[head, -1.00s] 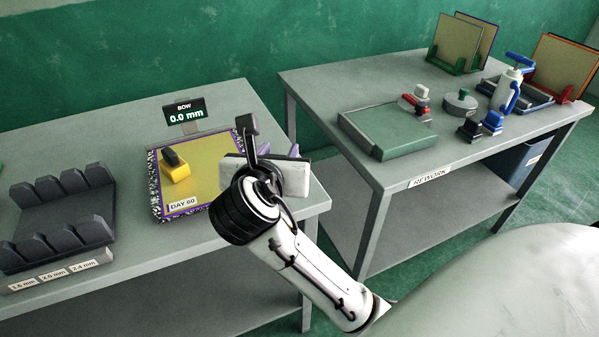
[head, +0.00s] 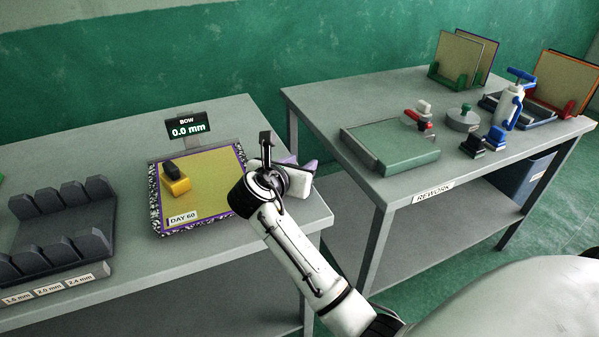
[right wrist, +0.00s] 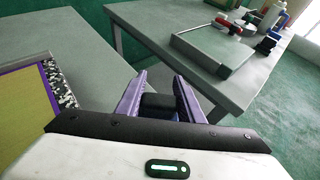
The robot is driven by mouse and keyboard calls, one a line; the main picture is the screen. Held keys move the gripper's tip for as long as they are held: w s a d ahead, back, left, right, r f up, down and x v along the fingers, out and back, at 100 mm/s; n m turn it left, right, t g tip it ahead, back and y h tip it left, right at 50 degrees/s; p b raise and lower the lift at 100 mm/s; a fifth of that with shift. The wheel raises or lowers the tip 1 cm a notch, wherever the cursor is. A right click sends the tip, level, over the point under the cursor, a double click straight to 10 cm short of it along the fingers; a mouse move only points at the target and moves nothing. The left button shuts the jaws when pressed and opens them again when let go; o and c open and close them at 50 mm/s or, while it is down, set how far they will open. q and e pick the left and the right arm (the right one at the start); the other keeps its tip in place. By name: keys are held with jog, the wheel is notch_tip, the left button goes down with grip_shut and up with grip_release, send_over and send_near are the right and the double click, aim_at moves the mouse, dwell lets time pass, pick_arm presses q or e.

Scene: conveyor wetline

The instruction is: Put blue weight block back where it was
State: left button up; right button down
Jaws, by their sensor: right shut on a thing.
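My right gripper (head: 300,166) is over the right end of the near table, right of the sample board. In the right wrist view its purple fingers (right wrist: 160,100) are shut on a black-topped block (right wrist: 158,106). A yellow weight block (head: 176,184) with a black grip sits on the board (head: 215,175) marked DAY 60. A small blue block-like item (head: 495,138) stands on the rework table beside a black one (head: 472,146). My left gripper is not in view.
A bow display (head: 187,127) reading 0.0 mm stands behind the board. A dark slotted rack (head: 62,222) is at the left. The rework table (head: 385,195), across a gap, bears a green-grey plate (head: 390,150), a pump bottle (head: 508,108) and racked boards.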

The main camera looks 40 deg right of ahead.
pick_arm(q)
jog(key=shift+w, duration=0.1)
pick_arm(e)
jog(key=shift+f, duration=0.9)
jog(key=c, duration=1)
grip_release()
jog(key=shift+f, duration=0.15)
jog(key=shift+c, duration=0.2)
jog(key=shift+a, duration=0.1)
